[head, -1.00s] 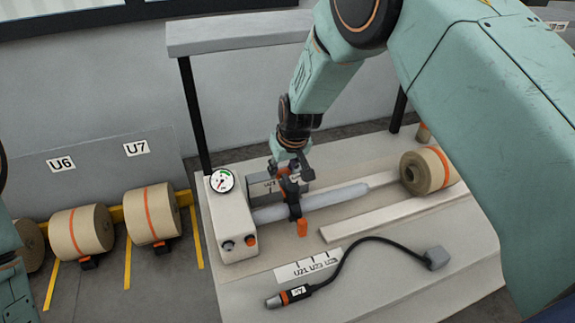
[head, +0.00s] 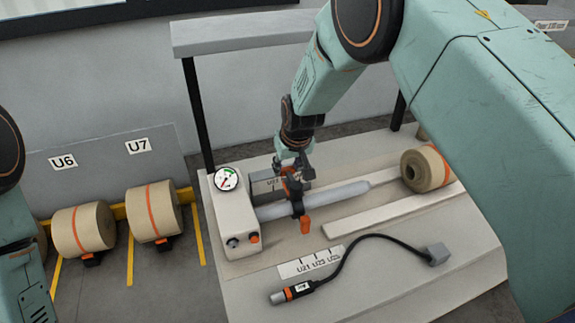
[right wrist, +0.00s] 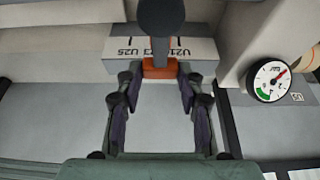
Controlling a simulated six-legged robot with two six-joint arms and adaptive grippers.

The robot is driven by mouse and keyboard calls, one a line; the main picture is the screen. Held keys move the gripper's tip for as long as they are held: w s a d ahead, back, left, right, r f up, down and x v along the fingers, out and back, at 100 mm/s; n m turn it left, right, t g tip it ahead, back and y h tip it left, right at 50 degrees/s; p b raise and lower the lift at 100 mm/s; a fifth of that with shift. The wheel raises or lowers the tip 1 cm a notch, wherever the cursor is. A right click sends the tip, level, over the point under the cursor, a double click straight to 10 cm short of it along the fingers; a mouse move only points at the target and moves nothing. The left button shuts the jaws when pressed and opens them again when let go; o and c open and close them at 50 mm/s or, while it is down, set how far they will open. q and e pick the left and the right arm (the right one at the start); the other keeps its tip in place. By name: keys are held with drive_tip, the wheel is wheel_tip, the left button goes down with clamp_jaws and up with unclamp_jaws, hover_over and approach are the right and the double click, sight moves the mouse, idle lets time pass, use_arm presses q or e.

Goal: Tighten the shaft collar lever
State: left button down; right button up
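The shaft collar (head: 297,207) is a dark ring around the pale grey shaft (head: 340,193), with an orange lever tip (head: 306,226) hanging on its near side. My right gripper (head: 293,178) reaches down to the collar from above and behind. In the right wrist view, an orange block (right wrist: 160,70) below a dark round part lies between the fingertips of my right gripper (right wrist: 160,82). The fingers are apart, with the block close to both pads; contact is unclear. My left arm shows at the left edge, its gripper out of view.
A white housing with a gauge (head: 227,179) and buttons stands left of the collar. A kraft roll (head: 425,169) sits at the shaft's right end. A cabled tool (head: 292,293) lies in front, near a label strip (head: 310,262). More rolls (head: 153,214) stand at left.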

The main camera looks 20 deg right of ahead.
sight(295, 182)
drive_tip(key=o, duration=0.5)
drive_tip(key=shift+w+d, duration=0.1)
drive_tip(key=shift+d, duration=0.1)
drive_tip(key=shift+c, duration=0.2)
drive_tip(key=shift+a+r, duration=0.1)
drive_tip(key=shift+a, duration=0.05)
drive_tip(key=shift+r, duration=0.3)
drive_tip(key=v, duration=1.1)
drive_tip(key=shift+s, duration=0.25)
drive_tip(key=shift+s, duration=0.1)
